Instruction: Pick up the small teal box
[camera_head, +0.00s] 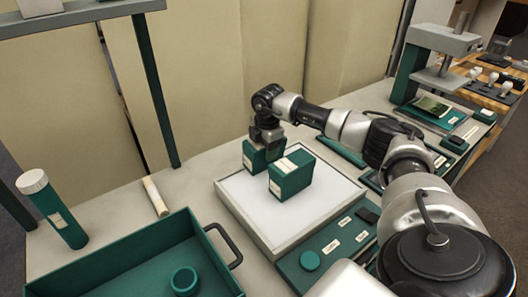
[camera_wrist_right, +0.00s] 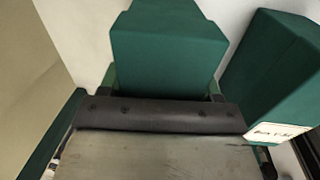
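Two teal boxes stand upright on the white-topped platform (camera_head: 323,210). The rear one, the small teal box (camera_head: 256,158), looks smaller and is partly hidden by my right gripper (camera_head: 268,137). The larger teal box (camera_head: 293,178) has pale labels and stands in front and to the right of it. In the right wrist view the small teal box (camera_wrist_right: 168,45) lies straight ahead, beyond the dark gripper body, and the larger box (camera_wrist_right: 275,75) is to the right. The right fingers are mostly hidden; I cannot tell whether they grip the box. My left gripper is not in view.
A teal tray (camera_head: 150,262) with a handle and a small round container (camera_head: 184,281) is at the front left. A grey-green press (camera_head: 435,65) stands at the back right.

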